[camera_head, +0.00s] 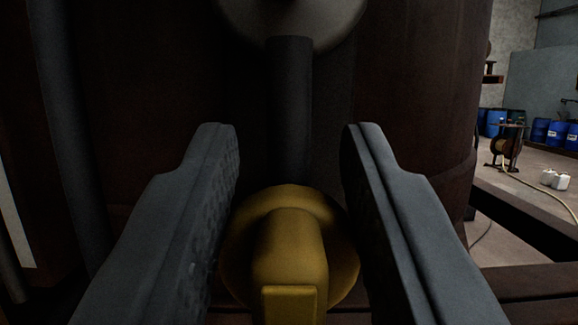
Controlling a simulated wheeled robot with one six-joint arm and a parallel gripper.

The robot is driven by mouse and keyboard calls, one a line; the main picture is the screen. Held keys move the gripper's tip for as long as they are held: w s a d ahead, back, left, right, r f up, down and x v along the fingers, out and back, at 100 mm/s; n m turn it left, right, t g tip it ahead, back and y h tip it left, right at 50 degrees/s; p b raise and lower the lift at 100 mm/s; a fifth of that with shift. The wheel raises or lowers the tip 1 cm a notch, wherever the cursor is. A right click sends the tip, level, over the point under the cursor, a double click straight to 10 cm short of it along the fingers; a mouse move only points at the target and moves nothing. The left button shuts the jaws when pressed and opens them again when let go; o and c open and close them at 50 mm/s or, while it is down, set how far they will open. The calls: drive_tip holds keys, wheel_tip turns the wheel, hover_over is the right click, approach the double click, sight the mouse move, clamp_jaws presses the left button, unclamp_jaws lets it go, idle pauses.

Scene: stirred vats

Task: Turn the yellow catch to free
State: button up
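The yellow catch (290,245) is at the lower middle of the view. It has a round base disc and a raised grip part that points toward me, with its lower end cut off by the frame edge. My gripper (290,150) is open, with one dark grey finger on each side of the catch. The fingertips reach past the catch toward the vat. Whether either finger touches the catch's disc I cannot tell.
A dark brown vat (415,90) fills the background. A dark vertical pipe (290,110) runs down behind the catch from a grey round part (290,15). A dark frame beam (525,220) is at the right. Blue drums (497,120) and white jugs (548,177) stand far off on the floor.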

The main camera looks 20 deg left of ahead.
drive_tip(key=shift+n, duration=0.3)
drive_tip(key=n+y, duration=0.1)
drive_tip(key=n, duration=0.1)
drive_tip(key=n+g+y, duration=0.1)
drive_tip(key=n, duration=0.2)
drive_tip(key=n+g+y, duration=0.1)
drive_tip(key=n, duration=0.1)
drive_tip(key=shift+s+a+f+n+y, duration=0.15)
drive_tip(key=shift+a+n+y, duration=0.15)
drive_tip(key=shift+a, duration=0.1)
drive_tip(key=n+g, duration=0.1)
drive_tip(key=n, duration=0.1)
drive_tip(key=n+g+y, duration=0.1)
drive_tip(key=n, duration=0.1)
drive_tip(key=n+g, duration=0.1)
drive_tip(key=n, duration=0.2)
drive_tip(key=shift+s+a+f+y, duration=0.1)
drive_tip(key=shift+a+f+y, duration=0.2)
drive_tip(key=n, duration=0.2)
drive_tip(key=n+g, duration=0.1)
drive_tip(key=n, duration=0.1)
drive_tip(key=shift+a+f+g, duration=0.15)
drive_tip(key=shift+f+g, duration=0.15)
drive_tip(key=shift+f+n+g, duration=0.15)
drive_tip(key=shift+n+g, duration=0.1)
drive_tip(key=shift+n, duration=0.5)
drive_tip(key=shift+f+n+g, duration=0.15)
drive_tip(key=shift+n+g, duration=0.1)
drive_tip(key=shift+n, duration=0.5)
drive_tip(key=shift+h, duration=0.4)
